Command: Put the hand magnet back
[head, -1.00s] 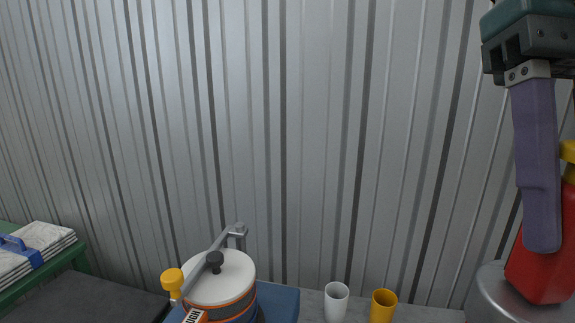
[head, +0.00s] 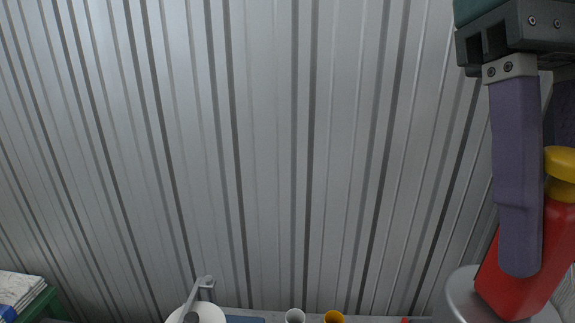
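The hand magnet (head: 517,295) appears to be the red body with a yellow knob (head: 561,164) and a round grey base at the right edge of the head view. It is tilted, its knob up and to the right. My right gripper (head: 524,262) points down, one purple finger in front of the red body. The other finger is mostly hidden behind. The fingers appear closed on the red body. The base is cut off by the frame's bottom edge. My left gripper is not in view.
A stack of papers (head: 15,290) lies at far left. A corrugated metal wall (head: 270,150) closes off the back.

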